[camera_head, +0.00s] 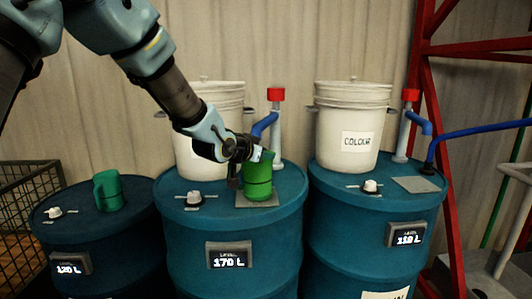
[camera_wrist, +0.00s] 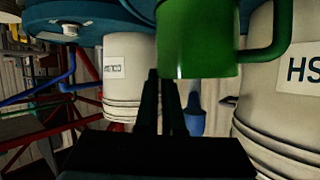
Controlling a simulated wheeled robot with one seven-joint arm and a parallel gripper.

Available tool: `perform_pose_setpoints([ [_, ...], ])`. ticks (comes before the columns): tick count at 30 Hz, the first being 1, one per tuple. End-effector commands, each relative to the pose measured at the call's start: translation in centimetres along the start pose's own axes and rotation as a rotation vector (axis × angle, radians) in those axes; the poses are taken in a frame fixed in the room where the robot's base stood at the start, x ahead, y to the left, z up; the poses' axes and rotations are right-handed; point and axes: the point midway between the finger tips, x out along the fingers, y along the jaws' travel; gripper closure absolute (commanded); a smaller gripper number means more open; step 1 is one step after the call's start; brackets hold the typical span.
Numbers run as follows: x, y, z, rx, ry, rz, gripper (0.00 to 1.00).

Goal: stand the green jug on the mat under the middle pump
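A green jug (camera_head: 258,182) stands upright, by its look, on the grey mat (camera_head: 242,204) on the middle drum. It is below the blue spout of the middle pump (camera_head: 276,120), which has a red top. My gripper (camera_head: 234,180) is at the jug's upper left. In the wrist view, turned upside down, the jug (camera_wrist: 200,40) fills the top with its handle to the right. My dark fingers (camera_wrist: 165,85) lie close together by the jug's rim, at the side away from the handle. I cannot tell whether they touch or pinch the wall.
Another green jug (camera_head: 108,190) stands on the left drum (camera_head: 75,235). White buckets stand behind, one marked COLOUR (camera_head: 350,125). The right drum (camera_head: 375,220) has its own pump (camera_head: 406,125) and an empty grey mat (camera_head: 415,184). Small white knobs sit on the drum tops.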

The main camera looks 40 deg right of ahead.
Motion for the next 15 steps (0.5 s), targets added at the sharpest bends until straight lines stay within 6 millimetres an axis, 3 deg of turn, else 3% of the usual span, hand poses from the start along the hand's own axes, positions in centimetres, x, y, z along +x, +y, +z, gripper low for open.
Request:
perform_pose_setpoints([
  [5, 0.0, -0.06, 0.06, 0.001, 0.0, -0.001, 1.0],
  [6, 0.02, -0.05, 0.24, -0.001, -0.003, -0.001, 0.91],
  [12, 0.01, -0.05, 0.2, -0.001, -0.003, -0.001, 0.68],
  [15, 0.0, -0.05, 0.18, 0.0, -0.002, -0.001, 0.64],
])
